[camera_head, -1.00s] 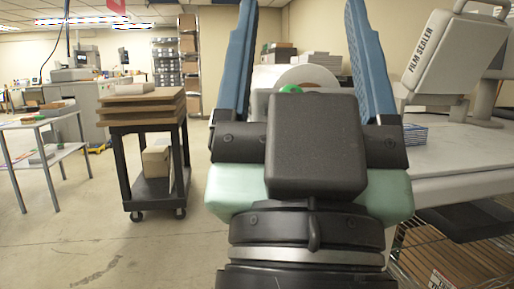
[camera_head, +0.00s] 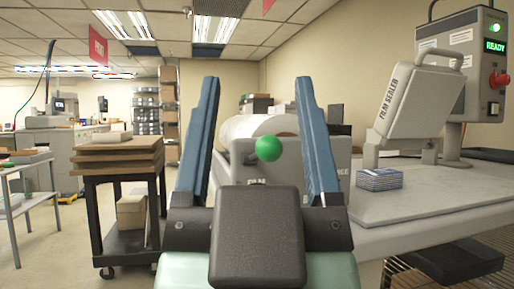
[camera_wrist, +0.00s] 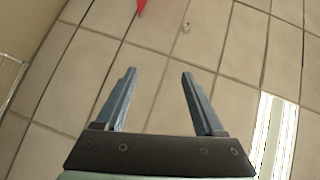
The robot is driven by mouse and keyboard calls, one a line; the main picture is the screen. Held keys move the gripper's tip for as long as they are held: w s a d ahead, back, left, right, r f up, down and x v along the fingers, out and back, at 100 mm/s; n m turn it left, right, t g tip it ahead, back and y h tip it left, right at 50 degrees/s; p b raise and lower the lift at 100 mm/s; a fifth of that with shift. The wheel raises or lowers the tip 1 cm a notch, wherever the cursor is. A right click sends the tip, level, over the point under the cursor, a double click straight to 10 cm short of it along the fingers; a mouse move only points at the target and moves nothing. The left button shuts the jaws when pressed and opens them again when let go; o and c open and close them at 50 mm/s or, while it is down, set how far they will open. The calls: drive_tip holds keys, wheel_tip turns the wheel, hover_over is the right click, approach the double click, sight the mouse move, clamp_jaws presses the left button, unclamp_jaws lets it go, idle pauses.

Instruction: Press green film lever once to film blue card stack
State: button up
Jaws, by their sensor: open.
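My gripper (camera_head: 258,135) is open and empty, its two blue fingers pointing up in the head view. The green ball knob of the film lever (camera_head: 268,148) shows between the fingers, beyond them, in front of a grey film unit (camera_head: 335,165) with a white roll. I see no contact with it. The blue card stack (camera_head: 379,179) sits on the worktable to the right of my gripper, beside the film sealer (camera_head: 415,100). In the wrist view, my open gripper (camera_wrist: 158,75) faces the ceiling; neither knob nor cards show there.
The worktable (camera_head: 440,195) runs along the right. A control box (camera_head: 492,60) with a READY display and a red knob stands behind the sealer. A black cart (camera_head: 92,215) with stacked boards stands on the left, with open floor around it.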

clamp_jaws()
idle(1.5)
